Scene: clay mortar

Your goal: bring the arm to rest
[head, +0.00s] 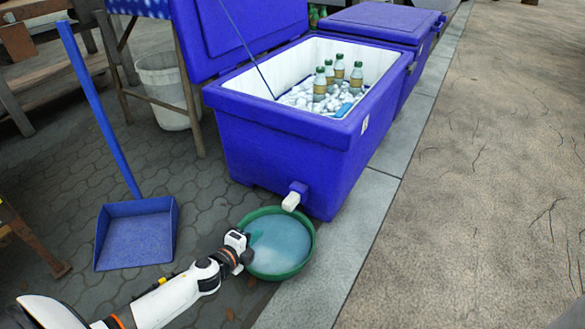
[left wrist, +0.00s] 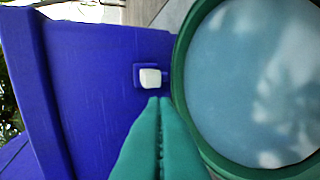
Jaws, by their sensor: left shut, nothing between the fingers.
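My left arm reaches in from the lower left of the head view. Its left gripper (head: 242,254) is at the left rim of a round green basin (head: 312,246) of cloudy liquid. In the left wrist view the teal fingers of the gripper (left wrist: 160,101) are together, with nothing between them. Their tips point toward the white drain spout (left wrist: 150,78) on the blue cooler (left wrist: 95,85); whether they touch it I cannot tell. The basin rim (left wrist: 180,92) lies just right of the fingers. The spout also shows in the head view (head: 291,201). My right gripper is not in view.
The open blue cooler (head: 275,150) holds ice and several bottles (head: 338,72); a closed blue cooler (head: 375,22) stands behind it. A blue long-handled dustpan (head: 136,235) and a white bucket (head: 165,95) are at left. Pavement at right is clear.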

